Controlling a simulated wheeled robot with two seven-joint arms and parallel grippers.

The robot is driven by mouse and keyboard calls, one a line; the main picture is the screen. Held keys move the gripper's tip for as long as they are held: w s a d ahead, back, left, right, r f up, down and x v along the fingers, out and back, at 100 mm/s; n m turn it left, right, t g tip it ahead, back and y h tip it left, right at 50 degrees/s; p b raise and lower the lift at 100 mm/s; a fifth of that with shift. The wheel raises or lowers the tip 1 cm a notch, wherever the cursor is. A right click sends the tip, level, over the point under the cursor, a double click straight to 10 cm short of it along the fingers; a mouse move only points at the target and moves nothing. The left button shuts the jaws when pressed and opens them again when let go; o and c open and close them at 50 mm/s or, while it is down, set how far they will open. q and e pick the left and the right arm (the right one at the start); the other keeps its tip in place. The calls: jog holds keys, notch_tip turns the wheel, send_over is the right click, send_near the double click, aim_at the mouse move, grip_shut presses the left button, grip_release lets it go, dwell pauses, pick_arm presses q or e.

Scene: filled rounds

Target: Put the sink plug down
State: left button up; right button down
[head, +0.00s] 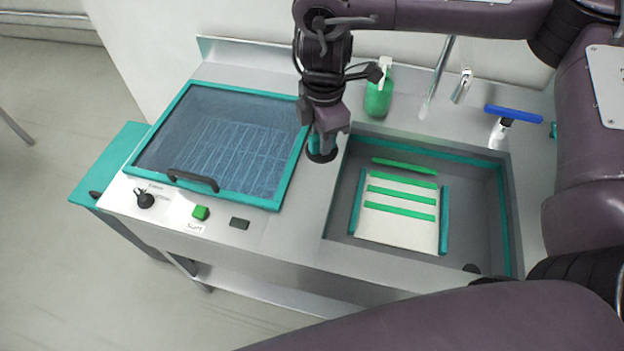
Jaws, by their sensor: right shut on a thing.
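My right gripper (325,139) points down over the metal strip between the glass-lidded machine and the sink. It is shut on the sink plug (321,156), a black disc with a teal upper part, partly hidden by the fingers. The plug is at or just above the metal surface; I cannot tell if it touches. The sink (340,215) is a grey basin with a teal line around its inside. My left gripper is not in view.
A white rack with green bars (398,226) sits in the sink. The machine's closed teal-framed lid (278,200) is left of the gripper, with controls in front.

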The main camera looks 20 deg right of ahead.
aim_at(310, 137)
jog(key=n, duration=0.1)
jog(key=r+n, duration=0.1)
jog(key=n, duration=0.1)
jog(key=n+p, duration=0.1)
jog(key=n, duration=0.1)
jog(key=shift+a+r, duration=0.25)
jog(key=shift+r, duration=0.05)
jog(key=n, duration=0.3)
jog(key=shift+a+r+p, duration=0.25)
jog(key=shift+p, duration=0.15)
jog(key=n, duration=0.3)
jog(key=a+n+p, duration=0.1)
jog(key=n, duration=0.1)
jog(key=shift+w+r, duration=0.2)
jog(key=shift+r, duration=0.2)
jog(key=n, duration=0.4)
jog(key=shift+a+r+p, duration=0.1)
jog(key=shift+r+p, duration=0.2)
jog(key=shift+p, duration=0.05)
jog(key=shift+a+r+n, duration=0.1)
jog(key=shift+n, duration=0.9)
jog(key=shift+f, duration=0.3)
notch_tip(310, 137, down, 15)
jog(key=shift+f, duration=0.1)
notch_tip(310, 137, down, 4)
jog(key=shift+r+b, duration=0.1)
jog(key=shift+b, duration=0.55)
jog(key=shift+f, duration=0.2)
